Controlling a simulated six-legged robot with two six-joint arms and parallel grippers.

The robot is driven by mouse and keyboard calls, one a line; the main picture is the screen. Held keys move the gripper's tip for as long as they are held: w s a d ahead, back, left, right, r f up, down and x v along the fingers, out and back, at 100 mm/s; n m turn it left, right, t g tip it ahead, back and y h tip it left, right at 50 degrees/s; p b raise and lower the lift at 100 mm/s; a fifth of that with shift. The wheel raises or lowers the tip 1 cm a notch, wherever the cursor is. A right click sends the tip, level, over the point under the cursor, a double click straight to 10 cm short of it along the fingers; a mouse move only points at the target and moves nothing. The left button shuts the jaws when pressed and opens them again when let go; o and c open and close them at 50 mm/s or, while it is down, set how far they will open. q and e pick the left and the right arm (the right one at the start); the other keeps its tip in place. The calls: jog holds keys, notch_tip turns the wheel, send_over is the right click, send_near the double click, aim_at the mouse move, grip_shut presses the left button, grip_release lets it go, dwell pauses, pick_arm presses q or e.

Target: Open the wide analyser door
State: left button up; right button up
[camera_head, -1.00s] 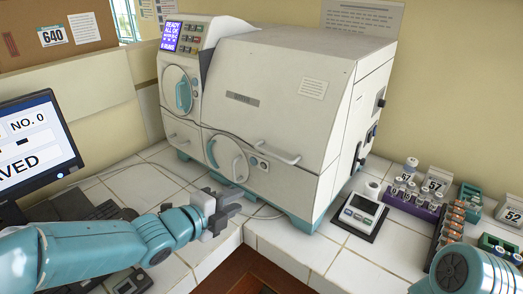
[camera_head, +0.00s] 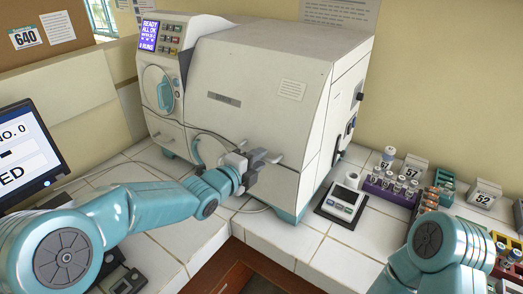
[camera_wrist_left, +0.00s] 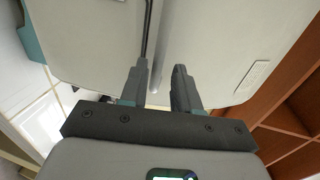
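The white analyser (camera_head: 255,85) stands on the tiled bench in the head view. Its wide lower front door (camera_head: 290,187) looks shut, flush with the front. The door's pale bar handle (camera_head: 278,158) is partly hidden behind my left gripper (camera_head: 264,161), which is right at it. In the left wrist view my left gripper (camera_wrist_left: 157,88) has its two dark fingers apart, with a thin pale bar (camera_wrist_left: 157,75) showing between them; I cannot tell whether they touch it. My right arm shows at the lower right of the head view, but its gripper is out of frame.
A small round-dialled door (camera_head: 160,90) and a lit screen (camera_head: 150,35) are on the analyser's left. A monitor (camera_head: 25,155) is at left. The bench front edge is close below.

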pick_arm(q)
jog(key=w, duration=0.2)
jog(key=w+f, duration=0.1)
jog(key=shift+d+p, duration=0.3)
jog(key=shift+d, duration=0.1)
jog(key=shift+s+d+r, duration=0.15)
jog(key=shift+s+d, duration=0.05)
jog(key=shift+s, duration=0.25)
jog(key=shift+w+a, duration=0.15)
jog(key=shift+w, duration=0.05)
grip_shut()
